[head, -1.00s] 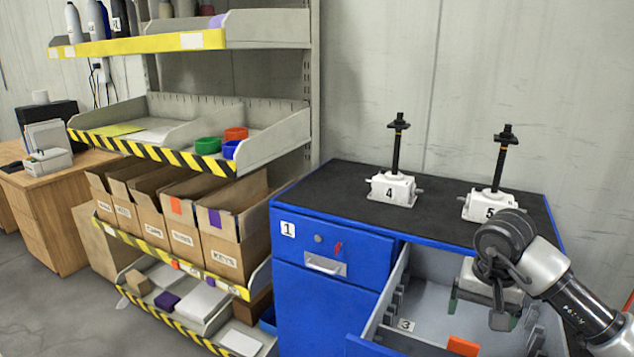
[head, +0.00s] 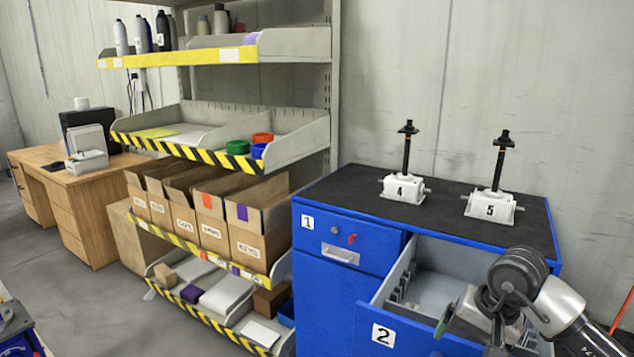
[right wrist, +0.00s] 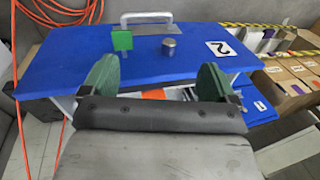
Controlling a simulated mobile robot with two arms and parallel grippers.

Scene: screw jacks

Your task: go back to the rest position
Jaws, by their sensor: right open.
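My right gripper (head: 468,334) is at the lower right in the head view, by the front of the open drawer (head: 440,290) of the blue cabinet (head: 345,285). In the right wrist view its green fingers (right wrist: 158,70) are wide apart with nothing between them. Beyond them is the blue drawer front (right wrist: 80,62) with label 2, a handle (right wrist: 147,17), a green-headed key (right wrist: 122,40) and a silver knob (right wrist: 169,49). My left gripper is in no view.
Screw jacks 4 (head: 403,188) and 5 (head: 491,205) stand upright on the black cabinet top (head: 350,187). A shelf rack with boxes (head: 258,238) stands left, a wooden desk (head: 90,210) further left. Grey floor (head: 75,285) lies open. An orange cable (right wrist: 33,65) runs nearby.

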